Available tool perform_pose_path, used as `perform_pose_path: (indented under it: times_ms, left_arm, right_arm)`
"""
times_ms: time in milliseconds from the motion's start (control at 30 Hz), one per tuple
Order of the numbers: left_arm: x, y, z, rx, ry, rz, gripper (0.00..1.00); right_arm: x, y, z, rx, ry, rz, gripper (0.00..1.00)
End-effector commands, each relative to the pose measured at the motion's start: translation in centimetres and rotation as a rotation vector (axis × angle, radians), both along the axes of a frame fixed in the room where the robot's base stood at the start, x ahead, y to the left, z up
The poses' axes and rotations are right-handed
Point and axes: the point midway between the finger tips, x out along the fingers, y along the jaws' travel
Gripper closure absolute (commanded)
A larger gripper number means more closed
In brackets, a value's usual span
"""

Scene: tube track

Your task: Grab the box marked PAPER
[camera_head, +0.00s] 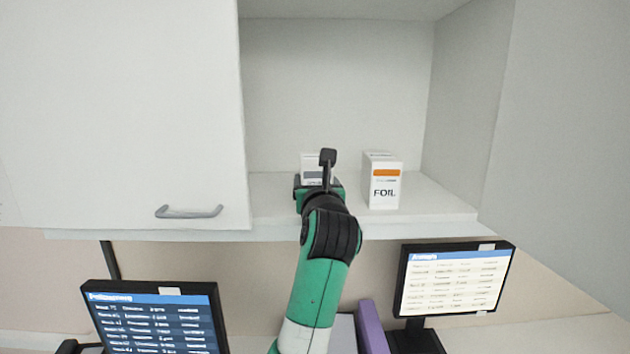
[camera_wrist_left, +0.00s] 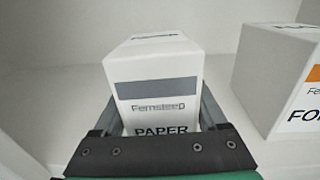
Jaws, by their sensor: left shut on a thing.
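The white box marked PAPER (camera_wrist_left: 155,70), with a grey band, stands between the fingers of my left gripper (camera_wrist_left: 158,112) in the left wrist view. The gripper is shut on it, one finger along each side. In the head view the PAPER box (camera_head: 310,160) is on the cupboard shelf, mostly hidden behind my left gripper (camera_head: 318,183) and wrist. I cannot tell if its base touches the shelf. My right gripper is not in view.
A white box marked FOIL (camera_head: 382,182) with an orange band stands close to the right on the shelf (camera_head: 440,205). A closed cupboard door (camera_head: 120,110) is at left, an open door (camera_head: 560,120) at right. Two monitors (camera_head: 155,320) (camera_head: 455,280) stand below.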

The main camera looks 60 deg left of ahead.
Motion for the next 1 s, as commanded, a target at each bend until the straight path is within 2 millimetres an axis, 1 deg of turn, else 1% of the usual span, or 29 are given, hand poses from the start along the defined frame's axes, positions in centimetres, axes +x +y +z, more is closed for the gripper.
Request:
perform_pose_path:
  times_ms: [33,167,200,433,567,667,700,733,767,933,1000]
  left_arm:
    - [0.0,0.0,0.0,0.000,0.000,0.000,0.61]
    - [0.0,0.0,0.0,0.000,0.000,0.000,0.85]
    - [0.0,0.0,0.1,0.001,0.000,0.000,0.86]
    - [0.0,0.0,0.2,0.001,-0.001,0.000,0.86]
    - [0.0,0.0,1.1,0.001,-0.003,0.000,0.86]
    - [0.0,0.0,2.6,0.003,-0.004,0.000,0.86]
    - [-0.1,0.0,3.5,0.003,-0.004,0.000,0.86]
    - [-0.4,-0.5,4.0,0.003,-0.008,-0.001,0.86]
    - [-0.8,-0.9,4.6,0.003,-0.009,-0.001,0.86]
    - [-3.7,-3.6,9.2,0.003,-0.011,-0.003,0.86]
    - [-5.2,-5.2,9.8,0.001,-0.010,-0.004,0.86]
  right_arm:
    - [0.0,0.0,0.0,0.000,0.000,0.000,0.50]
    - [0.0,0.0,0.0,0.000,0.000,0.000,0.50]
    - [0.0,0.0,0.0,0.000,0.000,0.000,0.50]
    - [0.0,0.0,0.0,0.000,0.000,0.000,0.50]
    - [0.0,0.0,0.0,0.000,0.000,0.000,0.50]
    - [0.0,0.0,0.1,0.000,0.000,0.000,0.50]
    - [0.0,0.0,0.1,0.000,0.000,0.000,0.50]
    - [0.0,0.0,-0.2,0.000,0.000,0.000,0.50]
    - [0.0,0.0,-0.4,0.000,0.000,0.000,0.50]
    - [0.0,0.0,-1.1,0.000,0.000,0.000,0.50]
    - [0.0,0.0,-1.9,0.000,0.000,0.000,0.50]
